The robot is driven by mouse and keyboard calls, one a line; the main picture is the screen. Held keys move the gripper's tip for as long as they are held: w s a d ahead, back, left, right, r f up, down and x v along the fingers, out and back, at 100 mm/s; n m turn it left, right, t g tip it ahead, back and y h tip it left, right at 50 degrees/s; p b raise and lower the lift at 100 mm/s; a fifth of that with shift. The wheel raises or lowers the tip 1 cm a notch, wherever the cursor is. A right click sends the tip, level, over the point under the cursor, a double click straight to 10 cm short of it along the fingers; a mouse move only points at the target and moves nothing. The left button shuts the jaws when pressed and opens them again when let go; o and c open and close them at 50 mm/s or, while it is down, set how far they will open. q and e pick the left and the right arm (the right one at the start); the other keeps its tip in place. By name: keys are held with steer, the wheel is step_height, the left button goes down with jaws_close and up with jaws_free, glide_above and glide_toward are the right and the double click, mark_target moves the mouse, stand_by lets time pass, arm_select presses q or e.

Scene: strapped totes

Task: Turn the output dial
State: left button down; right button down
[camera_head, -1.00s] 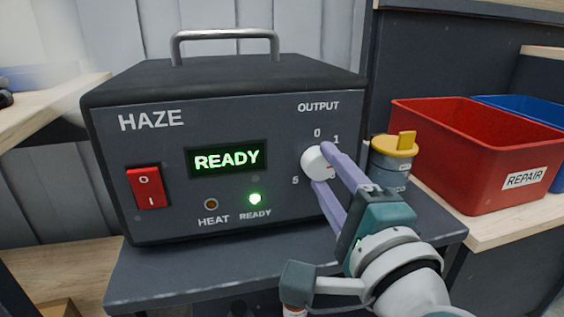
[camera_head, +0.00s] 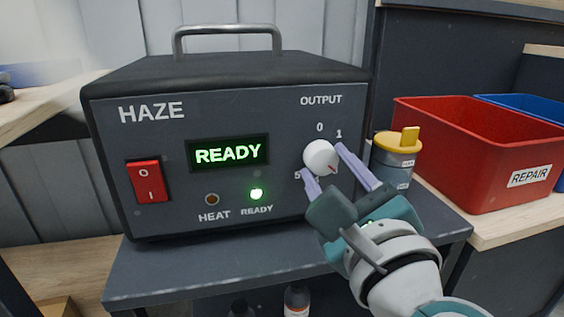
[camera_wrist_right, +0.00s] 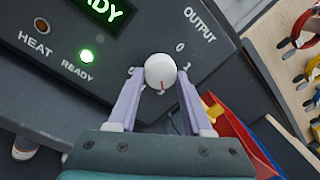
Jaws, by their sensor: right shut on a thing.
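The white output dial (camera_head: 319,154) sits at the right of the dark HAZE machine's (camera_head: 230,110) front panel. My right gripper (camera_head: 323,160) is shut on the dial, one finger at its right and one at its lower left. In the right wrist view the dial (camera_wrist_right: 160,69) sits between the two purple fingers (camera_wrist_right: 160,73). Its red mark points to the lower right in the head view. The fingers and hand hide part of the scale; 0, 1 and 5 show. The display (camera_head: 229,153) reads READY and the green light (camera_head: 256,194) is lit. My left gripper is out of view.
A red power switch (camera_head: 147,181) is at the panel's left. A grey canister with a yellow lid (camera_head: 396,145) stands close right of the machine. A red REPAIR bin (camera_head: 470,165) and a blue bin (camera_head: 530,107) stand farther right. Bottles (camera_head: 296,300) stand below the shelf.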

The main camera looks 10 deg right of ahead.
steer(key=shift+m, duration=0.3)
steer(key=shift+c, duration=1.6)
jaws_free()
steer(key=shift+s, duration=0.25)
steer(key=s, duration=0.9)
steer(key=shift+s+f, duration=0.2)
steer(key=shift+a, duration=0.1)
